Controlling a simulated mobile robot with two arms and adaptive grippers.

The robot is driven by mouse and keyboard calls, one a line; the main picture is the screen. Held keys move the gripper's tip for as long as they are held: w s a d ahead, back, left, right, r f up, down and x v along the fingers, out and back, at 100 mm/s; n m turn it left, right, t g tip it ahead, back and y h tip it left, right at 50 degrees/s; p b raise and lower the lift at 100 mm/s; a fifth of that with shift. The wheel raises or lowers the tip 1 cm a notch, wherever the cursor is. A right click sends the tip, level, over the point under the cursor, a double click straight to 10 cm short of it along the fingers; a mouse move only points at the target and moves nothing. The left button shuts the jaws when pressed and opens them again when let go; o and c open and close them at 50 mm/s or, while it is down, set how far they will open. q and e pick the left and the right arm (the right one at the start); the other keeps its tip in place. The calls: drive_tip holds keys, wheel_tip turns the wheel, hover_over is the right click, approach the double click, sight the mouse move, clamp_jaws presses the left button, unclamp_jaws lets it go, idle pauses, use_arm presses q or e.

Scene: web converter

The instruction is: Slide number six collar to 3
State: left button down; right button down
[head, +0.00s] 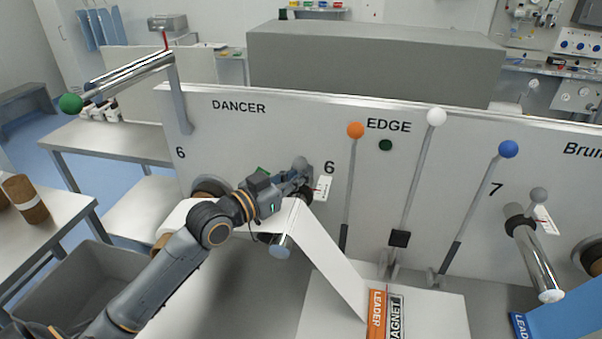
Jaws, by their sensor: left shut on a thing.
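The number six roller comes out of the panel below the "6" label (329,168). Its pale end (280,247) shows under a white web (330,258). A small white scale plate with a red mark (322,188) stands beside it. My left gripper (300,178) is at the panel end of this roller, shut at the number six collar's grey knob (300,163). The gripper hides most of the collar, and I cannot read the scale. My right gripper is not in view.
Levers with orange (355,130), white (436,117) and blue (508,149) balls stand to the right. The number seven roller (537,262) has a similar grey knob (538,195). A green-tipped dancer bar (71,103) juts out at upper left. A grey bin (75,290) sits at lower left.

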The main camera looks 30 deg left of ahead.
use_arm(q)
drive_tip(key=shift+s, duration=0.5)
drive_tip(key=c, duration=1.5)
unclamp_jaws()
drive_tip(key=shift+o, duration=0.2)
drive_tip(key=shift+s, duration=0.1)
drive_tip(key=v, duration=1.2)
